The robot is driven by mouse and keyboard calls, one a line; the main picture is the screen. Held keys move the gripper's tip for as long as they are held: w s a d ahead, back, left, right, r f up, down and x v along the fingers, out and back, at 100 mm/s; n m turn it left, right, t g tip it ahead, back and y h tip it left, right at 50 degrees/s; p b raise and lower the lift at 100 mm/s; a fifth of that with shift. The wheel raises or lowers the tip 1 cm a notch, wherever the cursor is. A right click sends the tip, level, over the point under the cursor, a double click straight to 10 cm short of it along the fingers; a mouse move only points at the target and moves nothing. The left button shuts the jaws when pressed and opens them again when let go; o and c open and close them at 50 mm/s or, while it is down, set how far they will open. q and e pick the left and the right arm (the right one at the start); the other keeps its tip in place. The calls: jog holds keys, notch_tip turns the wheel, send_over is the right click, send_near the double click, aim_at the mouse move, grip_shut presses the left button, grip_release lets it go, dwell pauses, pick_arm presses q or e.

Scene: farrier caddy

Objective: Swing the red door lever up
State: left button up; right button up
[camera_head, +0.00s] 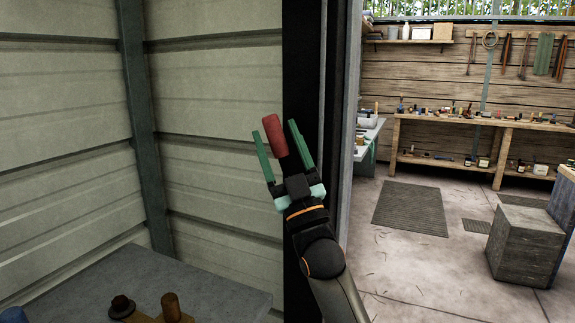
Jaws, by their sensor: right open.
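The red door lever (275,138) stands close to upright, leaning a little left, in front of the dark door post. My right gripper (279,146) is at the lever, with one green finger on each side of it. The fingers are apart, and the lever's red end reaches a little above the fingertips. I cannot tell whether either finger touches the lever. The lower end of the lever is hidden behind the gripper. My left gripper is not in view.
A dark door post (303,60) rises behind my right arm. A grey table (190,285) with wooden-handled items is at the lower left. To the right, a workshop opens with a long workbench (440,122), a floor mat (410,207) and a grey block (522,245).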

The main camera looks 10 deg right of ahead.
pick_arm(q)
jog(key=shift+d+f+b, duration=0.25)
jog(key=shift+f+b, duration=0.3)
jog(key=shift+b, duration=0.25)
pick_arm(e)
jog(key=v, duration=1.1)
jog(key=shift+s+f, duration=0.25)
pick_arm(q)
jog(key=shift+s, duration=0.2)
pick_arm(e)
jog(key=shift+s, duration=0.1)
